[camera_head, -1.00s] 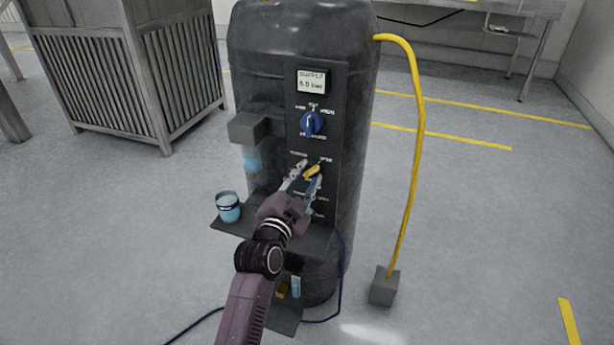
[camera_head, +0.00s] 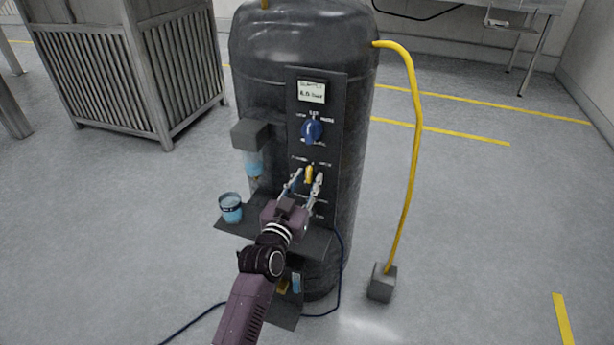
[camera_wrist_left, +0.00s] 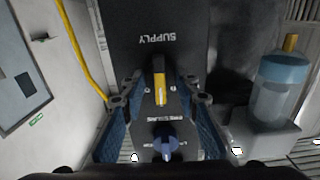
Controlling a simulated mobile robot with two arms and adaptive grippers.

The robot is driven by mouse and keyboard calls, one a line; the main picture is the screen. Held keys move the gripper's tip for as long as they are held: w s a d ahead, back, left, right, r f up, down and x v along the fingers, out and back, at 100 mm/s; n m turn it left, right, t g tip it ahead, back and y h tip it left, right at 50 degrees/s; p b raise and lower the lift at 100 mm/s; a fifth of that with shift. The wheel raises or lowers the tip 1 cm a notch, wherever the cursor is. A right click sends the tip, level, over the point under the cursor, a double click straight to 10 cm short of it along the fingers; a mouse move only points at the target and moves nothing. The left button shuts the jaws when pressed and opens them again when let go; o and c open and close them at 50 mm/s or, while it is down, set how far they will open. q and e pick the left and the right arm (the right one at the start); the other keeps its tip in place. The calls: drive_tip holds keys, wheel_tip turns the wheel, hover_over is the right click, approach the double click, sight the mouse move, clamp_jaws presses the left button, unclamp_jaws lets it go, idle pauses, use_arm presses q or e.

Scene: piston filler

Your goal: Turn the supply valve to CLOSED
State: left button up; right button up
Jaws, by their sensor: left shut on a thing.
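The supply valve has a small yellow handle (camera_head: 309,173) on the dark panel of the black tank, below a blue knob (camera_head: 312,129). The handle stands about upright. In the left wrist view the yellow handle (camera_wrist_left: 160,82) lies between the fingers, near upside-down SUPPLY lettering. My left gripper (camera_head: 304,183) is at the handle, one finger on each side, and is shut on it. The wrist view leaves the contact unclear, with the fingers looking wide of the handle (camera_wrist_left: 159,103). The valve's position labels are too small to read. My right gripper is not in view.
A display (camera_head: 311,92) sits above the blue knob. A blue cup (camera_head: 231,208) stands on the shelf at left, under a grey filler block (camera_head: 249,133). A yellow hose (camera_head: 416,130) runs down to a grey block (camera_head: 381,283). Floor is clear at right.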

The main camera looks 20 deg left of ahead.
use_arm(q)
drive_tip(key=n+p, duration=0.1)
drive_tip(key=n, duration=0.3)
drive_tip(key=shift+r+n, duration=0.1)
drive_tip(key=shift+n, duration=0.3)
drive_tip(key=shift+n+p, duration=0.7)
drive_tip(key=shift+n, duration=1.5)
drive_tip(key=o, duration=1.1)
drive_tip(key=shift+o, duration=0.2)
drive_tip(key=shift+s+f, duration=0.2)
drive_tip(key=shift+s, duration=0.3)
drive_tip(key=s, duration=1.1)
drive_tip(key=shift+a, duration=0.25)
